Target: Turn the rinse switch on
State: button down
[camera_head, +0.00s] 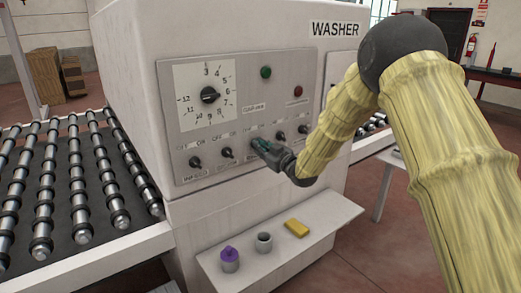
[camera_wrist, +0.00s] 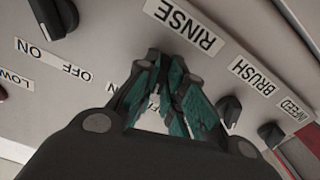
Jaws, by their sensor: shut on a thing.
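The rinse switch is on the washer's grey control panel (camera_head: 238,105), third in the lower row of black knobs. My gripper (camera_head: 262,147) reaches in from the right and is shut on that switch. Its fingers hide the knob, so I cannot tell which way it points. In the wrist view my gripper (camera_wrist: 168,75) has its teal-padded fingers close together beside the RINSE label (camera_wrist: 186,22), which appears upside down. Part of a white label shows between the fingers.
The brush knob (camera_wrist: 229,110) and infeed knob (camera_wrist: 270,135) sit close beside my fingers; another knob (camera_wrist: 55,15) is on the other side. A large dial (camera_head: 209,94) is above. A shelf (camera_head: 280,250) below holds a purple-topped container (camera_head: 229,259), a grey cup (camera_head: 264,242) and a yellow sponge (camera_head: 297,228).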

jog(key=shift+m+b, duration=0.95)
jog(key=shift+m, duration=3.95)
jog(key=c, duration=1.5)
grip_release()
jog(key=v, duration=1.2)
